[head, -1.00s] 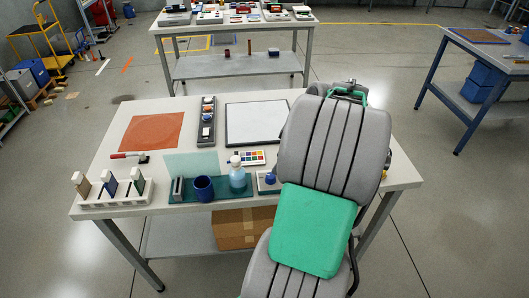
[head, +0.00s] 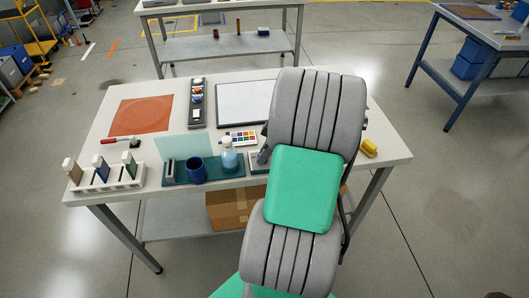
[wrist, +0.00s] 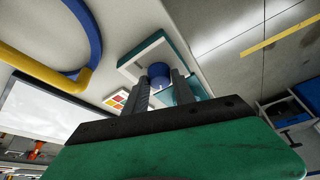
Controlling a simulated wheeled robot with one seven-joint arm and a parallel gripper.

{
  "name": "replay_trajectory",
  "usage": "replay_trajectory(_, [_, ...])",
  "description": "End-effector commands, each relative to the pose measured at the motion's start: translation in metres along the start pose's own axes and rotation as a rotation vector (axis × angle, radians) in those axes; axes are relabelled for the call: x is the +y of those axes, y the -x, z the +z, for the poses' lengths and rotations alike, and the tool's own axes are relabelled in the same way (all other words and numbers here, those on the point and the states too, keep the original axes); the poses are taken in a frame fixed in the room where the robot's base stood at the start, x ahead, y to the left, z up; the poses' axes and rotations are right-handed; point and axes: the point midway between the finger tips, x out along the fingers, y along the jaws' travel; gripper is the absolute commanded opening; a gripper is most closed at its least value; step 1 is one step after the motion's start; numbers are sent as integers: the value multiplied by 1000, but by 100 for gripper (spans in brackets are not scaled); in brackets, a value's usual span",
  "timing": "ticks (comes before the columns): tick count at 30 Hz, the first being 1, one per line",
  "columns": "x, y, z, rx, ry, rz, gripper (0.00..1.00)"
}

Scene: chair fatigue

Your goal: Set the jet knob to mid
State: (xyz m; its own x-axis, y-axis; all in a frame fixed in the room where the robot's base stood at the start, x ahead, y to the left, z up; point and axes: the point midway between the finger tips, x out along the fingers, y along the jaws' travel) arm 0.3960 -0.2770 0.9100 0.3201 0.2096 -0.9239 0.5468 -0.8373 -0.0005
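A round blue knob (wrist: 159,70) sits on a small pale block with a teal base (wrist: 187,89) in the wrist view. No lettering or setting mark is readable on it, so I cannot tell its position. My gripper (wrist: 160,80) has its two dark fingers apart, with the knob between and just beyond their tips. Contact with the knob is not clear. In the head view, my arm hides most of the gripper and the knob; only the block's edge (head: 255,161) and a dark finger (head: 264,154) show.
A clear bottle (head: 229,158) and a blue mug (head: 197,171) stand close left of the block. A colour chart (head: 240,137) and a white-faced panel (head: 242,105) lie behind. A yellow object (head: 369,148) is on the right. A large blue ring (wrist: 94,35) shows in the wrist view.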

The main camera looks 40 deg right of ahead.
Motion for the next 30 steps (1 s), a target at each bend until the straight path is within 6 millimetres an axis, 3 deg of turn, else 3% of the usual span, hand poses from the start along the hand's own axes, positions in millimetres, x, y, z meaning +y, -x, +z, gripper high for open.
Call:
replay_trajectory(11, [0, 0, 0, 0, 0, 1, 0])
replay_trajectory(23, [0, 0, 0, 1, -27, 14, 0])
replay_trajectory(30, [-1, -1, 0, 1, -134, 59, 0])
